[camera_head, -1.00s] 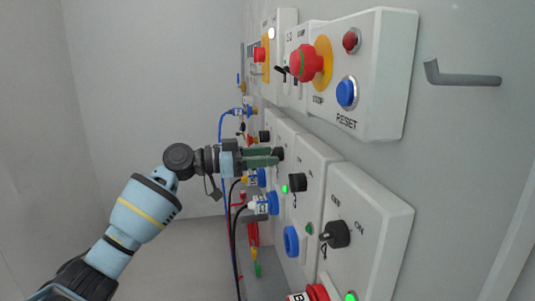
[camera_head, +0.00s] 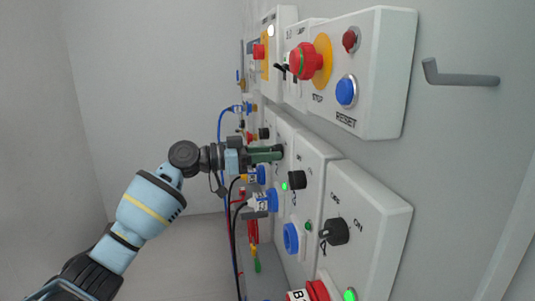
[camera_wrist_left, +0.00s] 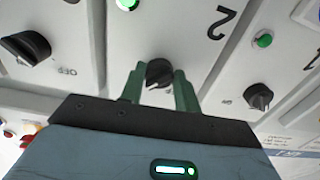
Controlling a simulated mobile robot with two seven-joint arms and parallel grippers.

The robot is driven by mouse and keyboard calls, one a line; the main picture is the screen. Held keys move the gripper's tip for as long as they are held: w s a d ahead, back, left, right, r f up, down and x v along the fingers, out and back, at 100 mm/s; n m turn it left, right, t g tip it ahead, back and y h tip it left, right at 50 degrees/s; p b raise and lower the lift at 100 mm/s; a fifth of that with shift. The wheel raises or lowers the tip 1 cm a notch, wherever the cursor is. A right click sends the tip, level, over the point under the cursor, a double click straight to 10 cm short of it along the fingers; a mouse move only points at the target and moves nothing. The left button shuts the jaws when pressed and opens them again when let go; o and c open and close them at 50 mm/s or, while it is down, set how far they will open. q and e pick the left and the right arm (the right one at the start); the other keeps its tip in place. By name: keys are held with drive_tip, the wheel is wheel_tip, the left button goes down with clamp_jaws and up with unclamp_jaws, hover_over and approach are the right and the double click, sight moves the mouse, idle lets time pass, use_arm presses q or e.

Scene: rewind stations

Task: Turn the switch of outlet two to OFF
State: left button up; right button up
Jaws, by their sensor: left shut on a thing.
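The switch of outlet two is a black round knob (camera_wrist_left: 158,72) on a white box, near a black "2". My left gripper (camera_wrist_left: 158,90) has its green fingers on both sides of this knob, shut on it. A bright green lamp (camera_wrist_left: 127,4) shows above the knob in the left wrist view. The knob's own marks are mostly hidden by the gripper, so I cannot read its position. In the head view my left gripper (camera_head: 278,153) reaches the panel from the left and its fingers cover most of the knob. My right gripper is not in view.
Neighbouring knobs sit close by: one (camera_head: 297,180) and a nearer one (camera_head: 336,232) with ON lettering. Blue plugs (camera_head: 272,200) with hanging cables lie below the gripper. A red stop button (camera_head: 305,61) and a blue reset button (camera_head: 346,92) are on the box above.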

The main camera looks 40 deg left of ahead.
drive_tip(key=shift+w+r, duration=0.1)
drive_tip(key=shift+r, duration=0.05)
use_arm(q)
drive_tip(key=n+p, duration=0.2)
drive_tip(key=n, duration=0.2)
drive_tip(key=n+p, duration=0.3)
drive_tip(key=n, duration=0.1)
drive_tip(key=n+p, duration=0.3)
drive_tip(key=n, duration=0.1)
drive_tip(key=shift+s+d+r, duration=0.1)
drive_tip(key=shift+r, duration=0.3)
drive_tip(key=shift+n+p, duration=0.95)
drive_tip(key=shift+n, duration=0.25)
drive_tip(key=shift+n+p, duration=0.55)
drive_tip(key=shift+n, duration=0.45)
drive_tip(key=shift+f+n+p, duration=0.15)
drive_tip(key=shift+n+p, duration=0.2)
drive_tip(key=shift+n, duration=0.45)
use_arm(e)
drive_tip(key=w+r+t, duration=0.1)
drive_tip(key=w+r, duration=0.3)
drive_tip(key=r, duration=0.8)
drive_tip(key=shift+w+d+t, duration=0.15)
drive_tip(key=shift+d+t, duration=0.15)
use_arm(q)
drive_tip(key=o, duration=1)
drive_tip(key=shift+f, duration=0.1)
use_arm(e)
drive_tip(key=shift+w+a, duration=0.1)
